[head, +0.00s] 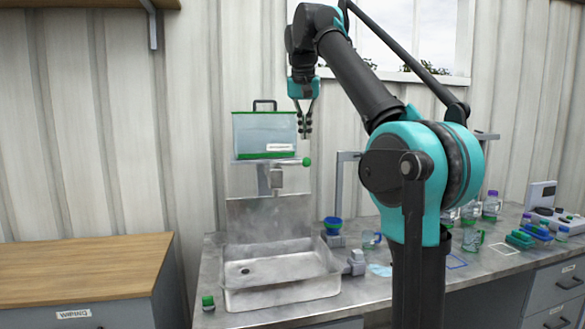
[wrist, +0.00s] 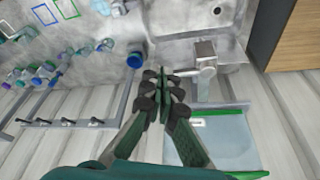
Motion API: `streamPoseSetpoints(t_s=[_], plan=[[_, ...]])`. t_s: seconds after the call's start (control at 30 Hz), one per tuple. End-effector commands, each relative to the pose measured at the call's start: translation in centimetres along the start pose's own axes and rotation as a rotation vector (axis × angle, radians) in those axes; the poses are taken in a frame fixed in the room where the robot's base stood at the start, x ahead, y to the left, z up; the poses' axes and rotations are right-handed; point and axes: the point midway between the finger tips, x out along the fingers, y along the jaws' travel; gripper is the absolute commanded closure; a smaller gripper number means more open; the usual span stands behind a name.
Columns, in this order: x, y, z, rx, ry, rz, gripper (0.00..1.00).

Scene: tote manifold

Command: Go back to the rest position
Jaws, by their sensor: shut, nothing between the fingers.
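My gripper (head: 305,128) is raised in the air above the bench, just right of the clear tote with green edges (head: 264,136). It is shut with its fingertips together and nothing between them. In the wrist view my gripper (wrist: 163,85) points down over the bench, with the tote (wrist: 215,150) to its lower right. I cannot tell in the head view how far the fingers are from the tote.
A tap block (head: 276,178) and a green knob (head: 306,161) sit below the tote, over a metal sink (head: 280,275). Bottles (head: 491,206) crowd the right bench. A wooden-topped cabinet (head: 80,265) stands left.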

Motion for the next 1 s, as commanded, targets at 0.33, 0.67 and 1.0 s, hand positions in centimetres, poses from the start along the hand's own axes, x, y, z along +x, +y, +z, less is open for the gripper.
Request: streamPoseSetpoints(t_s=[0.33,0.67,1.0], plan=[[13.6,2.5,2.8,-0.051,0.002,-0.023,1.0],[28.0,7.2,12.2,-0.109,0.01,-0.045,1.0],[40.4,12.9,28.1,-0.167,0.027,-0.066,1.0]])
